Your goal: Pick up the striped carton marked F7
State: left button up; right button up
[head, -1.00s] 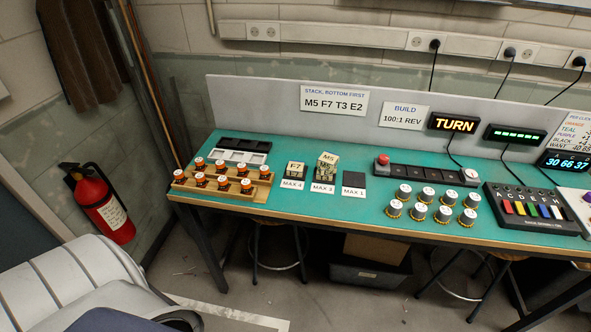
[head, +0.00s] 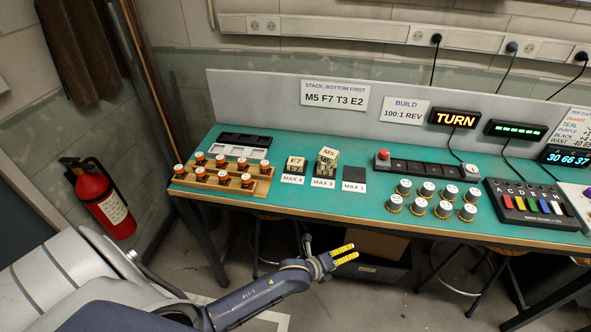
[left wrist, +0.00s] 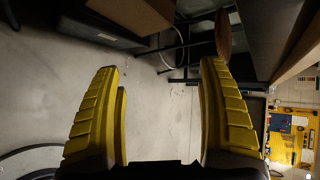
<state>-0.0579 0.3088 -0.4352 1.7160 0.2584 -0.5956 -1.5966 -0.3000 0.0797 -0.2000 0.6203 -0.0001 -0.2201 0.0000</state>
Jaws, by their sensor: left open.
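The striped carton marked F7 (head: 296,164) sits alone on a dark pad labelled MAX 4, on the teal bench. To its right, a stack of cartons with M5 (head: 327,159) on top stands on the pad labelled MAX 3. My left gripper (head: 345,254) is open and empty, in front of the bench and below its top, apart from the cartons. My right gripper is not in view.
The MAX 1 pad (head: 354,174) is bare. A wooden rack (head: 262,188) of orange-banded jars stands left of the carton, and several white-topped knobs (head: 445,209) stand to the right. The bench's front edge (head: 330,219) lies between my gripper and the cartons.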

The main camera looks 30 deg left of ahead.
pick_arm(q)
jog(key=d+r+m+t+h, duration=0.1)
jog(key=d+r+m+h, duration=0.3)
jog(key=r, duration=0.6)
jog(key=d+r+m+t+y, duration=0.1)
jog(key=d+r+m, duration=0.1)
jog(key=r+m, duration=0.65)
jog(key=a+r+n+y, duration=0.2)
jog(key=a+y, duration=0.2)
jog(key=a, duration=0.5)
jog(key=a+r+n+y, duration=0.2)
jog(key=a+r+y, duration=0.1)
jog(key=a, duration=0.6)
jog(key=a+r+n+y, duration=0.3)
jog(key=a+y, duration=0.2)
jog(key=a, duration=0.4)
jog(key=shift+s, duration=0.35)
send_near(295, 163)
jog(key=x, duration=0.4)
jog(key=shift+r, duration=0.15)
jog(key=shift+x, duration=3.25)
jog(key=shift+d, duration=0.1)
jog(key=c, duration=1.3)
